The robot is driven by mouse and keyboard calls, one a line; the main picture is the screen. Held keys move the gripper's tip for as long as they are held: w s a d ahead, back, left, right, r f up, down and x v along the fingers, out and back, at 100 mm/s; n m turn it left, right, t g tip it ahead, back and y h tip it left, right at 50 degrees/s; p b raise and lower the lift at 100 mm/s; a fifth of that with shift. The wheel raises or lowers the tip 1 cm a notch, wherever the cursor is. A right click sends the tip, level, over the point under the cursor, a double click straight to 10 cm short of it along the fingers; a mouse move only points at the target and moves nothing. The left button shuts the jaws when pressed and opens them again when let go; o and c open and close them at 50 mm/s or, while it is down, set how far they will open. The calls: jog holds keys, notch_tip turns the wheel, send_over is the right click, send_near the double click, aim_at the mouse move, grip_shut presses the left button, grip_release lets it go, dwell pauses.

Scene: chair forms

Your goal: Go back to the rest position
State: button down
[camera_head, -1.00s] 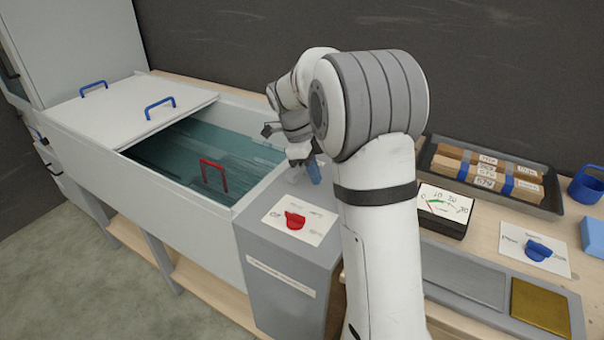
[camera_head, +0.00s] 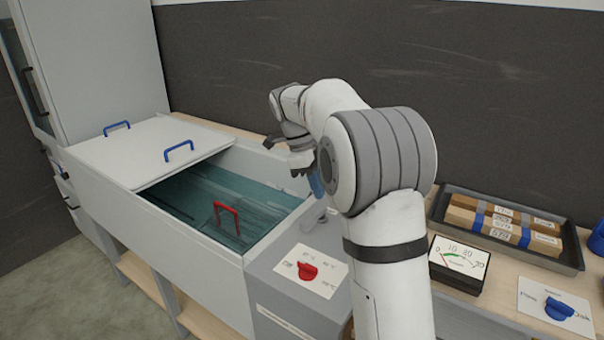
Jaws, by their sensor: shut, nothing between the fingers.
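My gripper (camera_head: 302,172) is at the end of my white arm, above the back right corner of the water tank (camera_head: 190,245). It is shut with nothing in it; the arm's large grey joint hides part of the area to its right. A blue part (camera_head: 316,184) shows just beside the gripper, partly hidden by the arm. A red handle (camera_head: 227,217) stands in the tank's water. A white lid (camera_head: 150,150) with two blue handles covers the tank's left part.
A red knob (camera_head: 307,271) sits on a white label on the grey box at the tank's right end. A dial meter (camera_head: 459,262), a dark tray (camera_head: 566,262) of wrapped wooden bars and a blue knob (camera_head: 558,309) are on the right. A tall grey cabinet (camera_head: 95,65) stands at back left.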

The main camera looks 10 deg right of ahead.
jog(key=s+a+n+t+y+p, duration=0.2)
jog(key=s+n+p, duration=0.4)
jog(key=s+n, duration=1.8)
jog(key=s+t+y, duration=0.1)
jog(key=s+t, duration=0.1)
jog(key=s, duration=0.2)
jog(key=shift+r+t+p, duration=0.25)
jog(key=shift+t+p, duration=0.05)
jog(key=shift+p, duration=0.1)
